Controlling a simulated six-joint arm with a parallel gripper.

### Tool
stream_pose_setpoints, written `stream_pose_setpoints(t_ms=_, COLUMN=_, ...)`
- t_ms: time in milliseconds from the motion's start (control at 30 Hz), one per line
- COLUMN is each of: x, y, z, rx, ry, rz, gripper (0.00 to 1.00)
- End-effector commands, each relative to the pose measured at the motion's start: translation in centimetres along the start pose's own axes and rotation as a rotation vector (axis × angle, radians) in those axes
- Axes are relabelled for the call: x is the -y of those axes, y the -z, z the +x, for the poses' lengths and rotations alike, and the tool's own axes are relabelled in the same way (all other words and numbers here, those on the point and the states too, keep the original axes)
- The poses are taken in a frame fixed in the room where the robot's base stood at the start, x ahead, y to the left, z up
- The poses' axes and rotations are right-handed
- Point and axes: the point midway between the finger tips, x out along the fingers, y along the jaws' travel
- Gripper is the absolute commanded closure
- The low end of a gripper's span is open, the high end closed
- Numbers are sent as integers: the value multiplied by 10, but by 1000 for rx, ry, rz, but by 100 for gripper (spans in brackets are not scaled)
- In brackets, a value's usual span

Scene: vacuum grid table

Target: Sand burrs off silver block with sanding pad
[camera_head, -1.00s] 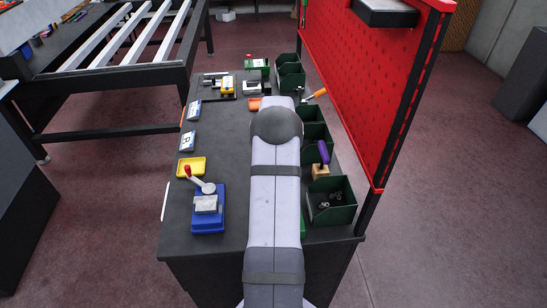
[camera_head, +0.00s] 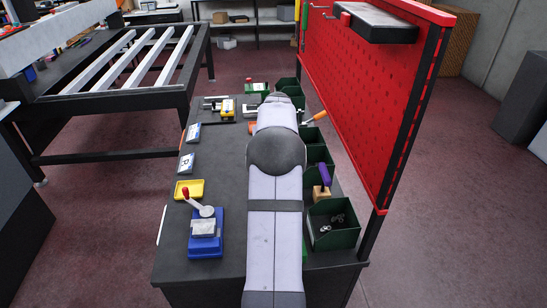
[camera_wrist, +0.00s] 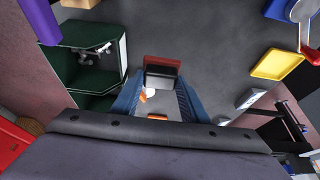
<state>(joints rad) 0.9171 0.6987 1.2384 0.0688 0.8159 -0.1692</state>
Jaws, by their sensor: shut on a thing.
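The silver block (camera_head: 203,228) sits on a blue fixture (camera_head: 206,246) at the near left of the bench, with a red-knobbed lever beside it. My gripper (camera_wrist: 162,84) shows in the wrist view with its two blue fingers closed on a small dark grey and red block (camera_wrist: 162,72), which looks like the sanding pad. It is held over the grey bench top, away from the blue fixture (camera_wrist: 281,9), which is at the upper right. The head view hides my gripper behind my arm. Burrs are too small to make out.
A yellow tray (camera_head: 189,190) lies behind the fixture. Green bins (camera_head: 333,222) line the right side, one holding small metal parts. A purple-handled tool (camera_head: 324,176) stands among them, and a red pegboard (camera_head: 365,110) rises beyond. The bench's left middle is mostly clear.

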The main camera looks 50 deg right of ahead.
Motion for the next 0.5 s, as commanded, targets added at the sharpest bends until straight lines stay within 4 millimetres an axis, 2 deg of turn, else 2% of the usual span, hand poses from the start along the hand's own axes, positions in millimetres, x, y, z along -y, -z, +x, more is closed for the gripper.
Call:
stream_pose_setpoints(t_ms=267, x=6, y=1, z=-2, rx=0, ry=4, rz=-8, gripper=78)
stream_pose_setpoints(t_ms=367, x=18, y=5, z=-6, rx=-2, ry=11, rz=-27, gripper=78)
stream_pose_setpoints(t_ms=500, x=42, y=18, z=-26, rx=-4, ry=27, rz=-65, gripper=78)
